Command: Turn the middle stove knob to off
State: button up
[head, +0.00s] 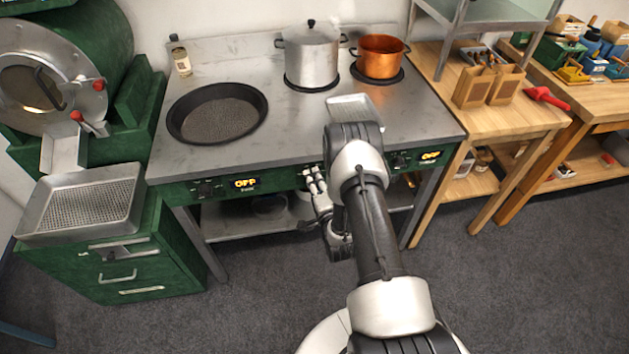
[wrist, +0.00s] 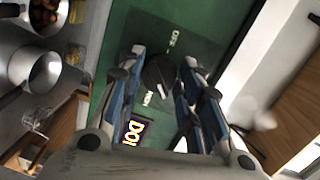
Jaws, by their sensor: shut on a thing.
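The stove (head: 270,130) has a green front panel with knobs. My gripper (head: 318,180) is at the middle of this panel in the head view, and my arm hides the middle knob and its display there. In the wrist view the black middle knob (wrist: 158,73) sits between the two fingers of my gripper (wrist: 162,72), which is shut on it. The knob has a white mark pointing away from the OFF label (wrist: 174,41). A lit display (wrist: 134,129) with yellow letters shows beside it, partly hidden by the gripper.
The left display (head: 245,183) and right display (head: 430,155) read OFF. On the stove stand a perforated pan (head: 217,113), a lidded steel pot (head: 312,55) and a copper pot (head: 380,55). A green drawer cabinet (head: 120,255) stands at left, a wooden table (head: 500,125) at right.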

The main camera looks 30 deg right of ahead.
jog(key=n+h, duration=0.1)
jog(key=n, duration=0.7)
jog(key=n+h, duration=0.1)
jog(key=n, duration=0.7)
jog(key=n+h, duration=0.1)
jog(key=n, duration=0.7)
jog(key=shift+f+n+h+b, duration=0.15)
jog(key=shift+n+h+b, duration=0.2)
jog(key=shift+n+h, duration=0.05)
dwell(0.5)
jog(key=o, duration=1.1)
jog(key=shift+c, duration=0.2)
jog(key=v, duration=0.7)
jog(key=shift+s, duration=0.3)
